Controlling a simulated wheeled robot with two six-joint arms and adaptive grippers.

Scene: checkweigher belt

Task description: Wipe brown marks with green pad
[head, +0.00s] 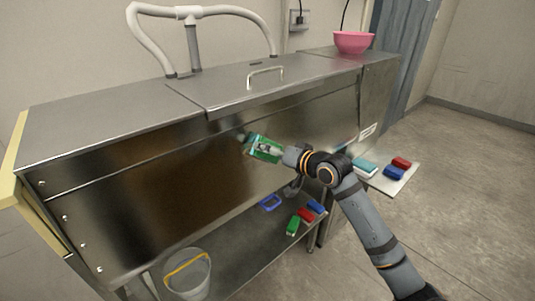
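My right gripper (276,152) reaches in from the lower right and appears shut on a green pad (250,137), partly hidden by the fingers. The pad is close to the steel cabinet's front panel (310,132); I cannot tell whether it touches. The panel's left part has a broad dark brownish tone (165,195), and I cannot tell marks from reflection there. No distinct brown mark shows beside the pad. My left gripper is not in view.
A lower shelf (245,262) holds a bucket (188,277), a blue frame-like item (270,203), and green (293,226), red (306,215) and blue (317,207) pads. A side tray (399,182) holds more pads. A pink bowl (353,43) stands on the top right.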

